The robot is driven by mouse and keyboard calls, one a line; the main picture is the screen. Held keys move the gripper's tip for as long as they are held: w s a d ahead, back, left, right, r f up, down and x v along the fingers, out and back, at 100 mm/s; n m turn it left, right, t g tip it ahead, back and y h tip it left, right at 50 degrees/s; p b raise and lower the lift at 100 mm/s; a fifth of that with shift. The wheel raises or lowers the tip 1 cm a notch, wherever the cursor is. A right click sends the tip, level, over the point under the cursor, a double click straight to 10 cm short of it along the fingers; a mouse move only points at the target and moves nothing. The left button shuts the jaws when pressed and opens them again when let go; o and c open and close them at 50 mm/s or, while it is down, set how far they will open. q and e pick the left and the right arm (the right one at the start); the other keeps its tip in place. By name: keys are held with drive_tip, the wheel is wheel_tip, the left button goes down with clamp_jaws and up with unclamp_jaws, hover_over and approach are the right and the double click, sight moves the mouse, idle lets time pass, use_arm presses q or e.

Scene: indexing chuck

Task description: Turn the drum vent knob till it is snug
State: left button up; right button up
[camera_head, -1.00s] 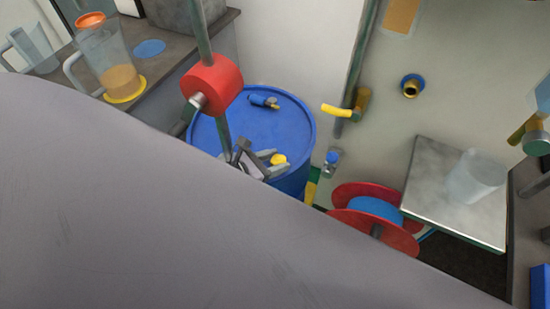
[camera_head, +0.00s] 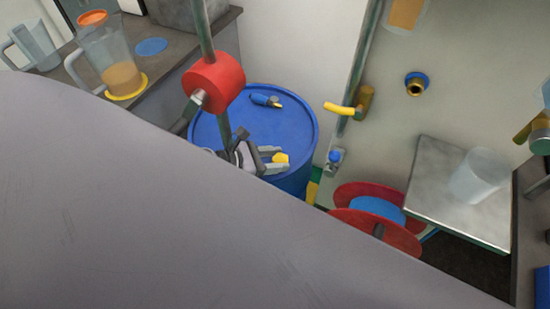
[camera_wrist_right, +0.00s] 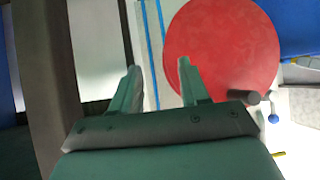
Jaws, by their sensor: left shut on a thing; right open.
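The blue drum (camera_head: 290,118) stands in the middle of the head view. The yellow vent knob (camera_head: 281,158) is at the near right part of its lid. My left gripper (camera_head: 274,158) is shut on the knob, with its fingers reaching in from the left. Most of the left arm is hidden behind a large grey surface in the foreground. In the right wrist view my right gripper (camera_wrist_right: 157,75) is open and empty, its fingers well apart. A large red disc (camera_wrist_right: 222,50) lies beyond its right finger.
A small blue fitting (camera_head: 265,100) lies on the drum's far side. A red reel (camera_head: 372,196), a metal shelf with a clear cup (camera_head: 480,178) and a yellow-handled valve (camera_head: 340,108) are to the right.

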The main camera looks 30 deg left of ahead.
use_arm(q)
drive_tip(key=o, duration=1)
drive_tip(key=shift+o, duration=0.2)
drive_tip(key=shift+v, duration=3.6)
